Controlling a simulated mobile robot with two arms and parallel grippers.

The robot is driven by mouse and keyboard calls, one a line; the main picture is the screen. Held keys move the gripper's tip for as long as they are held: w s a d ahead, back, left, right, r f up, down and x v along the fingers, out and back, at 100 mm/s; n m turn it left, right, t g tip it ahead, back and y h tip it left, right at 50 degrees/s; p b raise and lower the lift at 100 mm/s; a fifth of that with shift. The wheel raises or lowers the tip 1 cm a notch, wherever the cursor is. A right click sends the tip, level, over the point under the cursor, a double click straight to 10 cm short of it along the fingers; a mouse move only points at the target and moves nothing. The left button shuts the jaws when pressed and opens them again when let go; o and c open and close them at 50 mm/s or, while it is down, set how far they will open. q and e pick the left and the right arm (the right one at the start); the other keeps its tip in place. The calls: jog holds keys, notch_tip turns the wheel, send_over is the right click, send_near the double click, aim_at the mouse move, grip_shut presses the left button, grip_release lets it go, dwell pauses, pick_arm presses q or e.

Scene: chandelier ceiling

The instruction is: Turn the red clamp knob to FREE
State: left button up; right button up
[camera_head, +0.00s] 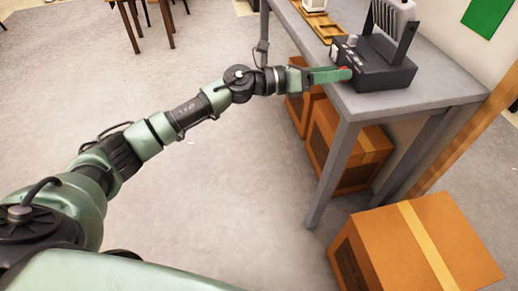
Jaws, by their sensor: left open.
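A dark clamp device (385,70) stands on the grey table, with a light grey ribbed part held upright on its top. Any FREE marking is too small to read. My right gripper is out of view.
The grey table (430,94) has its front edge and legs below my gripper. A wooden tray (322,24) lies farther back. Cardboard boxes (415,250) stand on the floor under and beside the table.

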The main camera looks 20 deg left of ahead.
pick_arm(q)
jog(key=s+a+n+t+b, duration=0.3)
jog(key=s+a+t+b, duration=0.1)
jog(key=s+t+b, duration=0.15)
jog(key=s+a+f+n+g+y, duration=0.1)
jog(key=s+a+f+n+y, duration=0.2)
jog(key=f+n+y, duration=0.2)
jog(key=s+a+f+n+g+y, duration=0.1)
jog(key=s+a+f+n+y, duration=0.3)
jog(key=f+n, duration=0.6)
jog(key=s+a+f+n+g+y, duration=0.1)
jog(key=s+a+f+n+y, duration=0.2)
jog(key=n, duration=1.1)
notch_tip(320, 180, down, 4)
jog(key=s+y, duration=0.1)
jog(key=y, duration=0.2)
jog(key=shift+s+a+f+y, duration=0.15)
jog(key=shift+s+a+y, duration=0.05)
jog(key=shift+a+y, duration=0.2)
